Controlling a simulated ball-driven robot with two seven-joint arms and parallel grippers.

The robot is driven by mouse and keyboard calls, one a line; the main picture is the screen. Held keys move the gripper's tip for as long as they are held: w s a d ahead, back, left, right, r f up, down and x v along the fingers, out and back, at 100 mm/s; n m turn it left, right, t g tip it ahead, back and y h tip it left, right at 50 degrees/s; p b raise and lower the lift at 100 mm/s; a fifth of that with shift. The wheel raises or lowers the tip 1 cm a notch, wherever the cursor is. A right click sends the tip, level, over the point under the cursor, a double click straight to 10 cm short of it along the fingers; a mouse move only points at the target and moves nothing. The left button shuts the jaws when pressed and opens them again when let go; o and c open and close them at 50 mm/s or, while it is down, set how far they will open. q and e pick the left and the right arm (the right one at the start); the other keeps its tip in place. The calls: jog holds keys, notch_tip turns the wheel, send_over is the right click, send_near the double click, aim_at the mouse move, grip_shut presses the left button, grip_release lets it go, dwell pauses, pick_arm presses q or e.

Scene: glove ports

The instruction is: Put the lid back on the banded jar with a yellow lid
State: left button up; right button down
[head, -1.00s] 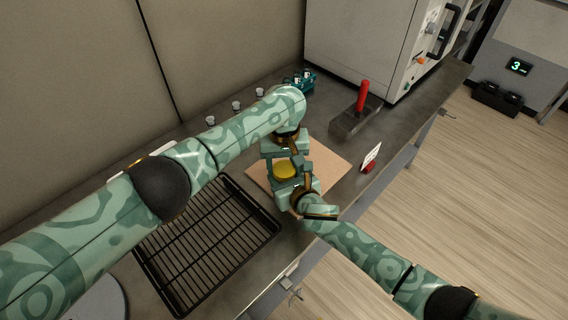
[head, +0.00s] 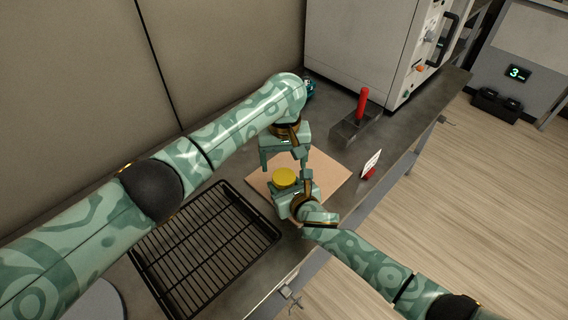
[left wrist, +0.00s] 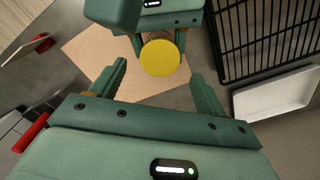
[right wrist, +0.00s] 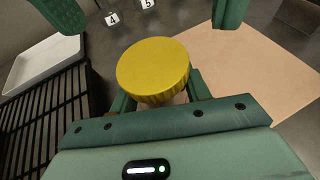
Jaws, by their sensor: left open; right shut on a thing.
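The yellow lid (head: 284,177) sits level just above the fingers of my right gripper (head: 292,188). It also shows in the left wrist view (left wrist: 160,57) and, close up, in the right wrist view (right wrist: 153,70). My right gripper is shut on the jar under the lid. The jar's body and bands are hidden by the lid and the fingers, so I cannot see how the lid meets the rim. My left gripper (head: 286,163) is open and empty above the lid, its fingers spread to either side and apart from it.
A tan board (head: 330,172) lies beneath the grippers. A black wire rack (head: 207,245) is at the left, with a white tray (left wrist: 278,97) near it. A red-handled tool (head: 362,105), a small card stand (head: 371,163) and a large grey cabinet (head: 365,45) stand beyond.

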aim_at(284, 176)
pick_arm(q)
jog(key=shift+c, duration=0.4)
jog(key=shift+d+r+n, duration=0.1)
jog(key=shift+r+n, duration=0.3)
jog(key=shift+r, duration=0.05)
notch_tip(284, 176, up, 3)
jog(key=n, duration=0.2)
jog(key=shift+f+n, duration=0.15)
jog(key=shift+n, duration=0.15)
jog(key=shift+f, duration=0.1)
jog(key=shift+f, duration=3.95)
jog(key=shift+c, duration=0.3)
